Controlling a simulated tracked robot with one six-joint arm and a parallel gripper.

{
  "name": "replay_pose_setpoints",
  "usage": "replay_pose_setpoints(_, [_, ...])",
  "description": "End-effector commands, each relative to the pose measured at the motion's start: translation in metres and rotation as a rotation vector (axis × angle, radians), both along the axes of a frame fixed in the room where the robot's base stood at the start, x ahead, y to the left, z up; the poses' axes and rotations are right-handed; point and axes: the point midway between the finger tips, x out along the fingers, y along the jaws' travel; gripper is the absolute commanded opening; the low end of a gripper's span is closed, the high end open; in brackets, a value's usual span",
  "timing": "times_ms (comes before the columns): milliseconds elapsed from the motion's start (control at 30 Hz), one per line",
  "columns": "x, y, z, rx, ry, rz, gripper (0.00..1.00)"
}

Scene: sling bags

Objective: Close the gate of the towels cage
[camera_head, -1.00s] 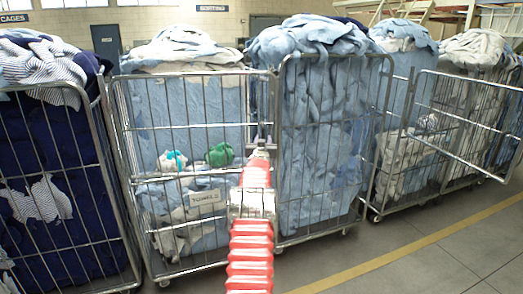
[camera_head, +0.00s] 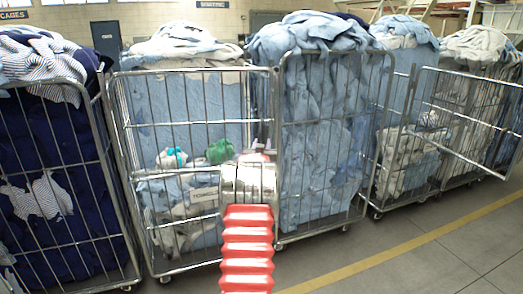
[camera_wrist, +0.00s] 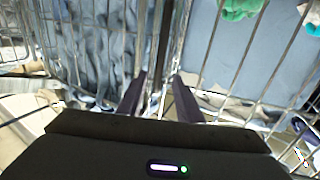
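I see no clear contact with the bar.
A cage of light blue cloth (camera_head: 320,150) stands close on the right, a cage of dark blue cloth (camera_head: 60,220) on the left. Farther right, another cage's wire gate (camera_head: 470,110) stands out. Clear floor (camera_head: 430,255) with a yellow line lies at the front right.

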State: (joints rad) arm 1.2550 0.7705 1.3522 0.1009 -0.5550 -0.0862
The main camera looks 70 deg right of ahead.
Motion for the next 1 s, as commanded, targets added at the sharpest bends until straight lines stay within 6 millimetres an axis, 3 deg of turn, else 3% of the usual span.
replay_pose_setpoints(433, [-0.011,0.043,0.001,-0.001,0.001,0.0,0.33])
replay_pose_setpoints(867, [-0.014,0.049,0.0,-0.001,0.0,-0.002,0.33])
replay_pose_setpoints(1000, [-0.009,0.052,0.002,0.002,0.001,0.006,0.23])
